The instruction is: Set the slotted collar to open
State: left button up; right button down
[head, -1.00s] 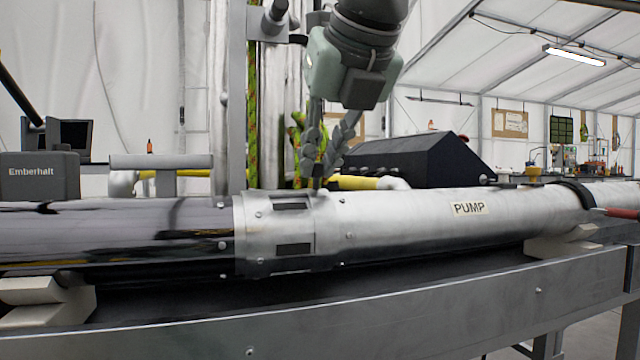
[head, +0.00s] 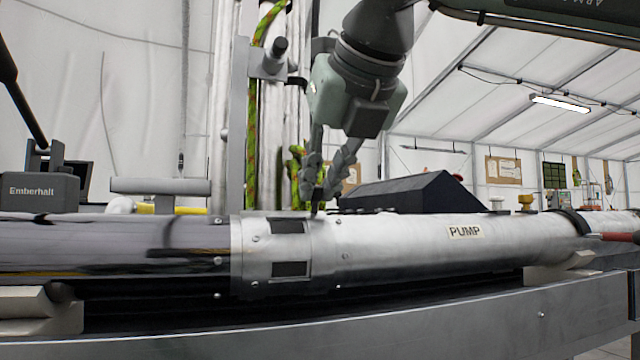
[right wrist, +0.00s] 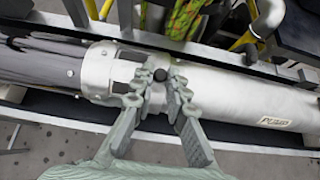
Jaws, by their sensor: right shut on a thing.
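The slotted collar (head: 258,265) is a silver sleeve around the long tube, with dark rectangular slots and small screws. It also shows in the right wrist view (right wrist: 97,70), left of my fingers. My right gripper (head: 317,200) is above the top of the tube, just right of the slots. In the right wrist view my right gripper (right wrist: 160,78) has its fingers closed on either side of a small dark round knob (right wrist: 160,74), which stands up at the collar's right part. In the head view the fingers mostly hide the knob. My left gripper is not in view.
The tube continues right with a PUMP label (head: 464,232) and rests on pale cradles (head: 560,268) above a grey rail (head: 480,315). Behind it stand a vertical post (head: 238,130), green ropes, a grey Emberhalt case (head: 38,192) and a black roof-shaped box (head: 415,193).

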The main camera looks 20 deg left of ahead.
jog(key=c, duration=1.5)
grip_release()
jog(key=shift+s, duration=0.1)
jog(key=v, duration=1.2)
jog(key=shift+d, duration=0.1)
